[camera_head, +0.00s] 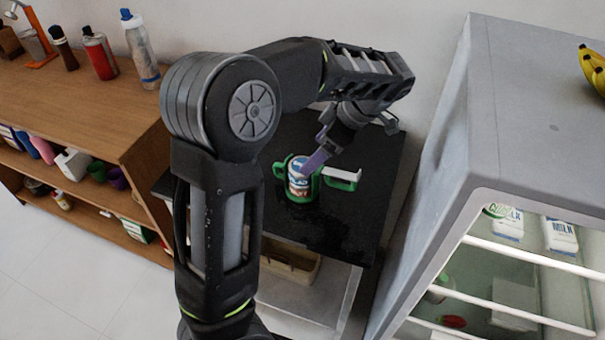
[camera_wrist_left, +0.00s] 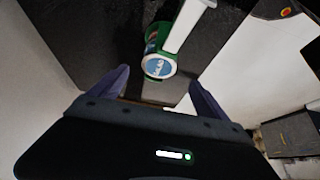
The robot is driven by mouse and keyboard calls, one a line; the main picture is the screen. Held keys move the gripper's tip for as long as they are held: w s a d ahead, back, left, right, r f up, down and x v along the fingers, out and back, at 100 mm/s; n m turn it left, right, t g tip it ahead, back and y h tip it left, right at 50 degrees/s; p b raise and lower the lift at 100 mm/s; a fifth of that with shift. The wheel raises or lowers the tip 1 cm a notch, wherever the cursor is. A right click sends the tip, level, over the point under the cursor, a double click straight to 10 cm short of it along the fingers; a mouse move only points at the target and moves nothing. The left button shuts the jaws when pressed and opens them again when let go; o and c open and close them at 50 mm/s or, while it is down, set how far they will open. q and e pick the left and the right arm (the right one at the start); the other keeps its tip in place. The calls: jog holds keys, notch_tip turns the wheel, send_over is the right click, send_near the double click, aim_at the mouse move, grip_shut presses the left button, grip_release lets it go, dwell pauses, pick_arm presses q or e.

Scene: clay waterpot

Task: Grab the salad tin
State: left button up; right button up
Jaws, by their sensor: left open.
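The salad tin (camera_head: 299,186) has a blue top, a lettered label and a brown lower part, and stands on the black tabletop (camera_head: 315,232). A green object with a white bar (camera_head: 342,175) lies close around or beside it; I cannot tell if they touch. In the left wrist view the tin (camera_wrist_left: 158,67) shows its round blue end, ahead of and between the fingers, with the green and white object (camera_wrist_left: 187,24) beside it. My left gripper (camera_head: 322,152) is above the tin at its upper right. In the left wrist view it (camera_wrist_left: 160,92) is open and empty. My right gripper is not in view.
A wooden shelf (camera_head: 95,115) with several bottles and cups stands at the left. An open grey fridge (camera_head: 500,130) with milk cartons (camera_head: 508,225) inside stands at the right, bananas (camera_head: 593,68) on top. The tabletop in front of the tin is clear.

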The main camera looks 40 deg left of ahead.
pick_arm(q)
jog(key=shift+x, duration=1.25)
jog(key=shift+f, duration=0.1)
jog(key=shift+s+a+f+p, duration=0.1)
jog(key=shift+a+f+p, duration=0.15)
jog(key=shift+p, duration=0.1)
jog(key=p+x, duration=0.1)
jog(key=x, duration=0.3)
jog(key=shift+f, duration=0.25)
jog(key=shift+c, duration=0.5)
jog(key=c, duration=1.6)
